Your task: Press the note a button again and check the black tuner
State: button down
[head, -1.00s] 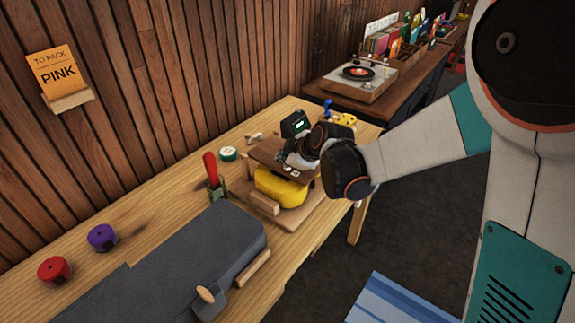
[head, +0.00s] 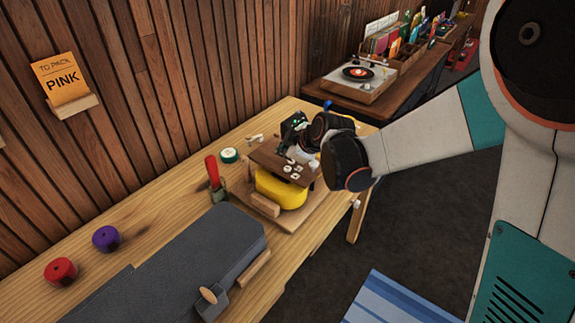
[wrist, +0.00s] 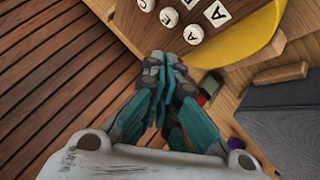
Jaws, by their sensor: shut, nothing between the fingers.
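The black tuner (head: 294,123) stands at the far end of the workbench with green marks lit on its face, too small to read. In front of it, a brown board (head: 268,160) lies over a yellow body (head: 282,190) and carries small white buttons (head: 290,169). In the wrist view, round lettered buttons (wrist: 193,34) sit beside square letter labels, one reading A (wrist: 215,14). My gripper (head: 287,150) is shut and empty, near the board's far side below the tuner. In the wrist view its fingertips (wrist: 160,58) are close to the buttons; contact cannot be told.
A red-handled tool (head: 212,172) stands in a holder left of the board, near a green-and-white round tin (head: 229,155). A grey case (head: 200,250) fills the bench front. Red (head: 60,271) and purple (head: 106,238) round items lie left. A turntable (head: 358,80) is beyond.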

aim_at(286, 170)
jog(key=shift+r+p, duration=0.8)
jog(key=shift+r, duration=0.65)
jog(key=s+d+r+m+h, duration=0.2)
jog(key=s+d+r+m, duration=0.3)
jog(key=s+d, duration=0.4)
jog(key=s+d+r+m+h, duration=0.2)
jog(key=s+d+r+m, duration=0.3)
jog(key=s, duration=0.6)
jog(key=s+d+f+m+h, duration=0.1)
jog(key=s+d+m, duration=0.4)
jog(key=s, duration=0.5)
jog(key=shift+s+d+f+m+g, duration=0.15)
jog(key=shift+d+f+m+g, duration=0.2)
jog(key=shift+d+f, duration=0.25)
